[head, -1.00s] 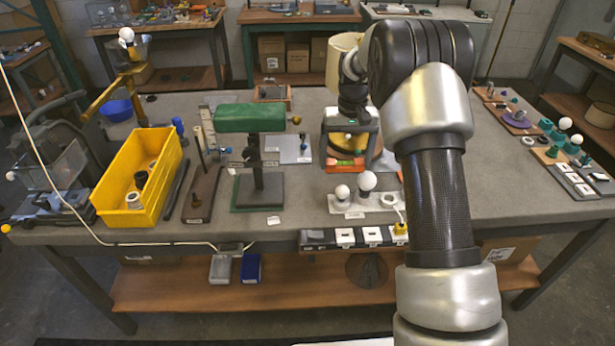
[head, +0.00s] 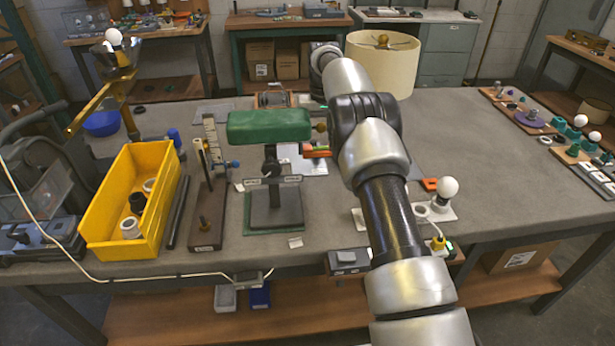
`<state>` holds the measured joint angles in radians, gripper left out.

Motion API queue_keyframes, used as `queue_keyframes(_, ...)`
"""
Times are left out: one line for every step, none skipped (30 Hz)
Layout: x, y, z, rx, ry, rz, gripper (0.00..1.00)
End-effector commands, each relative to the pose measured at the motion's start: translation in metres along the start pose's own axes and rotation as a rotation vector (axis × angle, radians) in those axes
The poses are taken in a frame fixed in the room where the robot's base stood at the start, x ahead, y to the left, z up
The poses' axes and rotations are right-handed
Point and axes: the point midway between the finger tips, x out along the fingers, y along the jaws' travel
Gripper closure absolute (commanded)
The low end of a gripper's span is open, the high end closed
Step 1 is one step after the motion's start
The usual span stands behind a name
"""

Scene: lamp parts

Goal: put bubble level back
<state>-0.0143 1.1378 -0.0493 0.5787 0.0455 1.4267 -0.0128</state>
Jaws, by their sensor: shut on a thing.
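A small red-orange and green bar (head: 316,150), which looks like the bubble level, shows just right of the green-topped stand (head: 270,126). Its right end is hidden behind my arm, and I cannot tell whether it touches anything below it. My wrist reaches over the bench near the lampshade, then drops out of sight behind my nearer arm links. My gripper's fingers are hidden there, so their hold on the bar cannot be seen.
A yellow bin (head: 106,198) with several parts stands at the left of the grey bench. A cream lampshade (head: 383,68) stands behind my arm. A white bulb (head: 448,188) stands upright at right. The bench's right middle is clear.

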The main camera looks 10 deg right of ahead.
Motion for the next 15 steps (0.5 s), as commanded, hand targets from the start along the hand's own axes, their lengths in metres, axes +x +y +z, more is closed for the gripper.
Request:
queue_keyframes(0.0, 0.0, -0.001, 0.0, 0.001, 0.0, 0.46)
queue_keyframes(0.0, 0.0, -0.001, 0.0, 0.001, 0.001, 0.46)
queue_keyframes(0.002, 0.0, -0.001, 0.0, 0.001, 0.001, 0.46)
queue_keyframes(0.004, 0.0, -0.001, 0.0, 0.0, 0.001, 0.46)
queue_keyframes(0.006, 0.0, -0.001, 0.0, 0.0, 0.001, 0.46)
queue_keyframes(0.011, 0.0, -0.001, 0.0, -0.001, 0.001, 0.46)
queue_keyframes(0.016, 0.0, 0.0, 0.0, -0.001, 0.001, 0.46)
queue_keyframes(0.021, 0.0, 0.0, 0.0, -0.002, 0.001, 0.46)
queue_keyframes(0.028, 0.0, 0.0, 0.0, -0.002, 0.001, 0.46)
queue_keyframes(0.033, 0.0, 0.0, 0.0, -0.002, 0.001, 0.46)
queue_keyframes(0.038, 0.0, 0.0, 0.0, -0.003, 0.001, 0.46)
queue_keyframes(0.044, 0.0, 0.0, 0.0, -0.002, 0.001, 0.46)
queue_keyframes(0.048, 0.0, -0.001, 0.0, 0.0, 0.001, 0.46)
queue_keyframes(0.05, 0.0, -0.001, 0.0, 0.0, 0.001, 0.46)
queue_keyframes(0.053, 0.0, 0.0, 0.0, 0.0, 0.001, 0.46)
